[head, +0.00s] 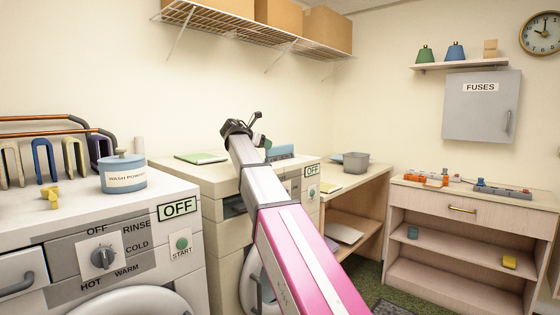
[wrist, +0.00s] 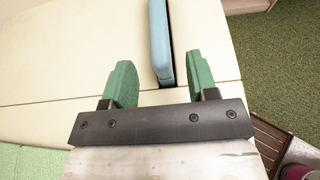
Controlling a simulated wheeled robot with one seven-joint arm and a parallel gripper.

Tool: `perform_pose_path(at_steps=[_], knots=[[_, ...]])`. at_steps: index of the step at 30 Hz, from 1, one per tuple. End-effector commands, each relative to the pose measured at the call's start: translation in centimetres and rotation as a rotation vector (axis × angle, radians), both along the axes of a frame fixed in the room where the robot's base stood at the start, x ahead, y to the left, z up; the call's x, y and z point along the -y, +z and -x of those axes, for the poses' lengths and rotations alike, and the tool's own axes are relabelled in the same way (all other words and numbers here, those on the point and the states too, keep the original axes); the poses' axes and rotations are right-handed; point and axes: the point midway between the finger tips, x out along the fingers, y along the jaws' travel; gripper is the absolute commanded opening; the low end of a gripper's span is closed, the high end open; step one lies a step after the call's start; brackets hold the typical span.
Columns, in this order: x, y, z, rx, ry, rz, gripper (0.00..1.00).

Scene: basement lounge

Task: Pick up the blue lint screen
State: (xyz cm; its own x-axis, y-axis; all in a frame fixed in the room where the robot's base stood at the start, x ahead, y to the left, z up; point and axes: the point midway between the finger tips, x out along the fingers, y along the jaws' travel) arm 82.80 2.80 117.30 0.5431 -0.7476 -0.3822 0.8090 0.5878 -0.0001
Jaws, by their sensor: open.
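The blue lint screen (wrist: 158,40) stands on edge in a dark slot in the cream top of the second machine. In the wrist view the near end of the screen reaches between the fingertips, closer to the right finger. I cannot tell how far the fingers are above it. In the head view my gripper (head: 261,142) is over the machine, partly hidden by my arm.
A green book (head: 201,157) lies on the same machine top, to the left. A grey bin (head: 356,161) stands on the bench to the right. A blue wash powder tub (head: 124,175) stands on the nearer machine at left. A wire shelf (head: 250,35) with boxes hangs above.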

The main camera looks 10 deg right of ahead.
Motion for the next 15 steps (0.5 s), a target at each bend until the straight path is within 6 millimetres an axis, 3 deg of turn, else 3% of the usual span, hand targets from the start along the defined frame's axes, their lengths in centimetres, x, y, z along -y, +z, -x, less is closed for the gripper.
perform_pose_path(at_steps=[15], knots=[[3.7, -2.3, -2.8, -0.001, 0.0, -0.001, 0.53]])
